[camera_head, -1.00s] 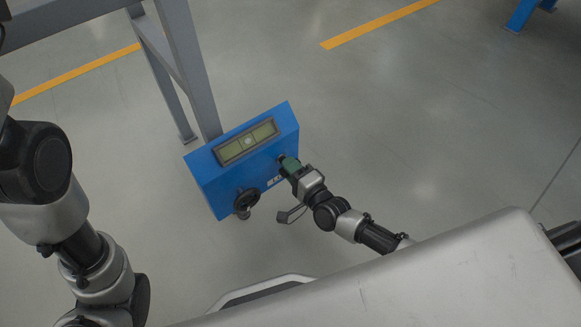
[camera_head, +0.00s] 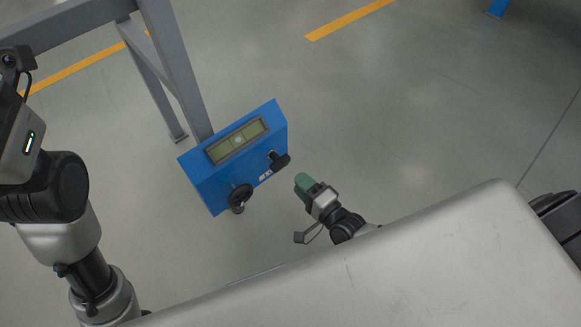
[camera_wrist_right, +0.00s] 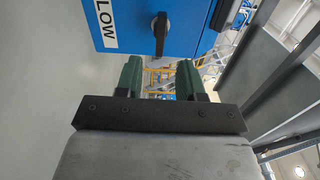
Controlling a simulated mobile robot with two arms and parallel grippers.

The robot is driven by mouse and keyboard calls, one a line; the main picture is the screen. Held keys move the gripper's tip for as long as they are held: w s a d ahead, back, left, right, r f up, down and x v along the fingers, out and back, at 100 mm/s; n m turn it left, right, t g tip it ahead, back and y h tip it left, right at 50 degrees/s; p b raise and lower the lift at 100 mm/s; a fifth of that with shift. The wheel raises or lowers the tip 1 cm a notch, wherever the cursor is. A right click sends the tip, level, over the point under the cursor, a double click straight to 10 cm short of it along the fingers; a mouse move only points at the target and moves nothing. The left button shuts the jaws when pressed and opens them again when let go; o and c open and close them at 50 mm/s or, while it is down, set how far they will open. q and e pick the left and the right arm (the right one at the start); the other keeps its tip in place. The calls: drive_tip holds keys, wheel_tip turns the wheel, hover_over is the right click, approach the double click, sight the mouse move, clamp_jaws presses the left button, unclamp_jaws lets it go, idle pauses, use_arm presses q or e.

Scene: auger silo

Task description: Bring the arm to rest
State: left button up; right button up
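My right gripper (camera_head: 303,183) is apart from the blue control box (camera_head: 225,165), to its right in the head view. In the right wrist view, its two green fingers (camera_wrist_right: 160,78) stand apart with nothing between them. The black knob (camera_head: 279,160) is on the box's front; it also shows in the right wrist view (camera_wrist_right: 160,32), beyond the fingertips. My left arm (camera_head: 60,225) is raised at the left of the head view; its gripper fingers are not visible.
The floor (camera_head: 400,110) to the right is open.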

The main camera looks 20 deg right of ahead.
drive_tip(key=shift+v, duration=1)
